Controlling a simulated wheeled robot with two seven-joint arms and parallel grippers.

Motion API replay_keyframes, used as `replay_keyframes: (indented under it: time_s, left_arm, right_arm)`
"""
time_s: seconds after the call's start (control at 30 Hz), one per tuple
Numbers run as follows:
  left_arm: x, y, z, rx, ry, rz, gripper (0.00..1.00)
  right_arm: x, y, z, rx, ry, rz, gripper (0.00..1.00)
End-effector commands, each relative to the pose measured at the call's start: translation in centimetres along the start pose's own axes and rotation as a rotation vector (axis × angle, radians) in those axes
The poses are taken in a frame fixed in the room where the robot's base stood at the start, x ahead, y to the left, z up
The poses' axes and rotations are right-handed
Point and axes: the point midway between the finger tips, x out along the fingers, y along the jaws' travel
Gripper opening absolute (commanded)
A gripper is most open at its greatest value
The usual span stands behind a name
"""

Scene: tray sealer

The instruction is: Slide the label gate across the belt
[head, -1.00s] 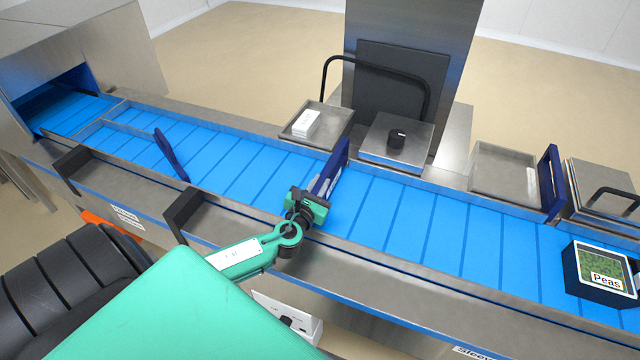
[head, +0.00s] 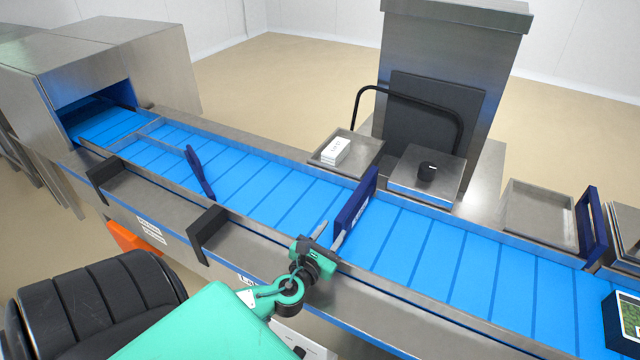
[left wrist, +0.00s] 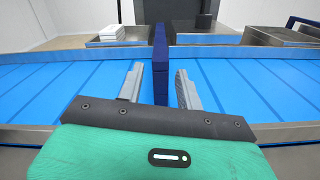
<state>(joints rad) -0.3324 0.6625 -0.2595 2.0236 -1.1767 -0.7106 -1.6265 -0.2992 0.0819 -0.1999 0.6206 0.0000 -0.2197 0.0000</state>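The label gate is taken to be the dark blue upright panel (head: 357,198) with faint white lettering. It reaches from the far rail out over the blue belt (head: 270,190). My left gripper (head: 329,236) is at the belt's near side, by the near end of this panel. In the left wrist view the panel (left wrist: 160,65) stands between the two grey fingers (left wrist: 158,88), with a gap on each side, so the gripper is open and not touching it there. My right gripper is not in view.
A second blue gate (head: 590,225) stands further right, near a dark Peas tray (head: 625,320). A slanted blue bar (head: 199,172) lies over the belt at left. Black brackets (head: 207,233) stick up from the near rail. Steel trays and a black knob (head: 427,170) line the far side.

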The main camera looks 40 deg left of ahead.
Motion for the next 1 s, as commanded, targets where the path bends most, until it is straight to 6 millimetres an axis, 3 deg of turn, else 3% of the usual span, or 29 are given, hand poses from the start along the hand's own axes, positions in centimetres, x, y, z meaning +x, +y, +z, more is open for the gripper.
replay_keyframes:
  time_s: [0.2, 0.4, 1.0]
  left_arm:
    - [-3.4, -0.1, -0.3, 0.001, 0.002, -0.001, 0.36]
    - [-5.0, 0.1, -0.1, 0.001, 0.0, 0.001, 0.36]
    - [-5.3, 0.1, 0.0, 0.001, -0.001, 0.001, 0.36]
  right_arm:
    - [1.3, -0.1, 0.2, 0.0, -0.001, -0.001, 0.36]
    - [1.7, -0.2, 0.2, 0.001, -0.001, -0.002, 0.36]
    - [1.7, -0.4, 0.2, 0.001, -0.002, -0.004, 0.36]
